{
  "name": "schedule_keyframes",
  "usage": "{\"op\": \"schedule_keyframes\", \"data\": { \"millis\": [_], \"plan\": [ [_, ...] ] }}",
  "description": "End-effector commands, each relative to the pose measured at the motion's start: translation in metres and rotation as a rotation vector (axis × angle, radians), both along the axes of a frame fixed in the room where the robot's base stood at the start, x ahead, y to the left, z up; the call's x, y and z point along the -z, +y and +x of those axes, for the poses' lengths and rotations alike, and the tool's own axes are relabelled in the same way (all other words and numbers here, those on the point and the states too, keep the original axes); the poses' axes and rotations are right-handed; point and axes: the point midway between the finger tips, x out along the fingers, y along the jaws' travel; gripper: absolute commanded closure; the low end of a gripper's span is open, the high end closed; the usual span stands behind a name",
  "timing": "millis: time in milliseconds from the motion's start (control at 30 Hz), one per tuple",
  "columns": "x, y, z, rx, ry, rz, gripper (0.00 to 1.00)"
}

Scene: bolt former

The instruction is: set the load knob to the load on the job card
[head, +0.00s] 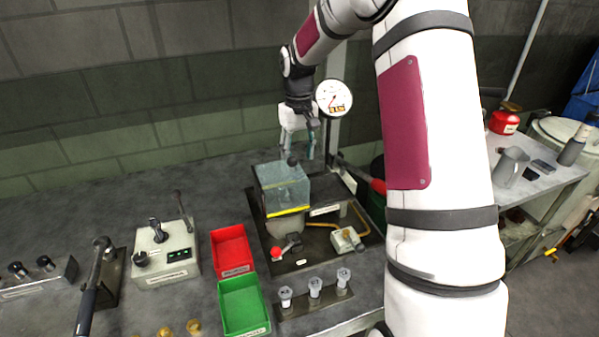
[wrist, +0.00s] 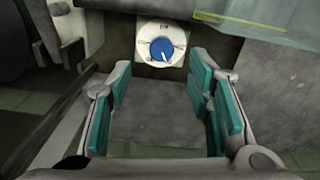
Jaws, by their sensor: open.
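A blue round knob (wrist: 162,50) with a white pointer mark sits on a pale dial plate (wrist: 147,32) in the wrist view. The mark points to the lower right; the plate's small lettering cannot be read. The knob lies beyond my fingertips, roughly centred between them and apart from them. My gripper (wrist: 161,82) is open and empty, with teal pads on both sides. In the head view my gripper (head: 297,143) hangs above and behind the clear guard of the machine. I cannot make out the knob or a job card in the head view.
The clear guard (head: 283,183) with a yellow edge is close to my gripper. A round gauge (head: 334,97) on a post and a red-handled lever (head: 379,187) stand beside it. Red (head: 232,250) and green (head: 243,304) trays and a control box (head: 165,256) are in front.

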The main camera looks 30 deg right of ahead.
Motion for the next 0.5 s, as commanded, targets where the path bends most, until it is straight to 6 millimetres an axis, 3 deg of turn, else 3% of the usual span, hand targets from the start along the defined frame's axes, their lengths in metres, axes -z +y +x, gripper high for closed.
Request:
{"op": "schedule_keyframes", "data": {
  "millis": [200, 500],
  "plan": [
    [0.040, 0.000, -0.001, -0.001, 0.004, 0.001, 0.54],
    [0.065, 0.000, 0.000, 0.000, 0.000, 0.000, 0.54]
  ]
}}
